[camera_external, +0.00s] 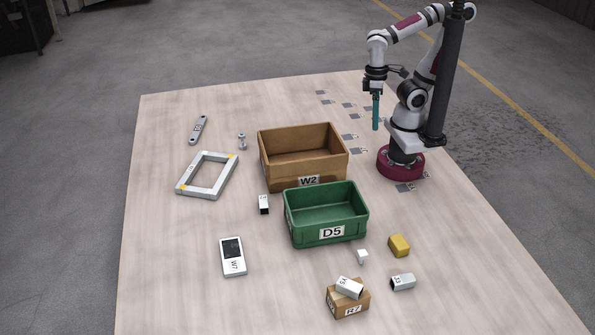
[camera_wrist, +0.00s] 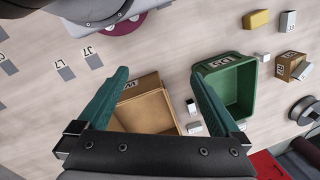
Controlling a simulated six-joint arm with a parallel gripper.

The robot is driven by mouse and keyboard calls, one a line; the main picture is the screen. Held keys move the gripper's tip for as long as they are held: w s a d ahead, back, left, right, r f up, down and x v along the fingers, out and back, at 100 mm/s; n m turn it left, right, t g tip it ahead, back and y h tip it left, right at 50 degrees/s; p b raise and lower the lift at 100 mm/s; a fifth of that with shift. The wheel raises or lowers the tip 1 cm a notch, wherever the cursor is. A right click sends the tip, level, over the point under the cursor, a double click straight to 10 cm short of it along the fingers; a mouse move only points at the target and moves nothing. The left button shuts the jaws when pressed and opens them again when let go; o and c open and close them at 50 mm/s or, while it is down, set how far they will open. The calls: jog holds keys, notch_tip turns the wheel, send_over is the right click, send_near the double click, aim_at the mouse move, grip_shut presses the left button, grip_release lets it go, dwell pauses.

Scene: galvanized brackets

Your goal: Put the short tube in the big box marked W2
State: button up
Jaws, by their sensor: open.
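The big brown box marked W2 (camera_external: 318,181) stands open and looks empty at the table's middle; it also shows in the wrist view (camera_wrist: 122,84). Several square grey tubes are in view, and I cannot tell which is meant as the short tube. One tube (camera_external: 264,204) is beside W2's front left corner. Another tube (camera_external: 349,287) lies tilted on the small cardboard box marked R7 (camera_external: 349,304). A third tube (camera_external: 403,282) lies right of R7. My gripper (camera_external: 376,125) is open and empty, high above the table right of W2; its teal fingers show in the wrist view (camera_wrist: 160,72).
A green bin marked D5 (camera_external: 331,232) stands close in front of W2. A yellow block (camera_external: 399,245) and a small white piece (camera_external: 362,256) are at its right. A W7 device (camera_external: 233,257), a rectangular frame (camera_external: 208,175) and a bar (camera_external: 198,130) lie left. The front left is clear.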

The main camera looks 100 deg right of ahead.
jog(key=w+a+f+n+h, duration=0.1)
jog(key=w+a+f+n, duration=0.15)
jog(key=w+n, duration=0.95)
jog(key=w+a+f+n+h, duration=0.15)
jog(key=w+a+n, duration=0.25)
jog(key=w+n, duration=0.8)
jog(key=shift+m+y, duration=0.35)
jog(key=shift+m, duration=0.25)
jog(key=f, duration=0.5)
jog(key=w+f, duration=0.1)
jog(key=f, duration=0.5)
jog(key=w+f, duration=0.1)
jog(key=f, duration=0.4)
jog(key=shift+f, duration=0.35)
jog(key=c, duration=1.5)
notch_tip(320, 180, up, 18)
jog(key=s+d+f, duration=0.2)
jog(key=d+f, duration=0.2)
jog(key=d, duration=0.4)
jog(key=s+d+f, duration=0.3)
jog(key=d, duration=0.6)
notch_tip(320, 180, down, 10)
jog(key=shift+f, duration=0.1)
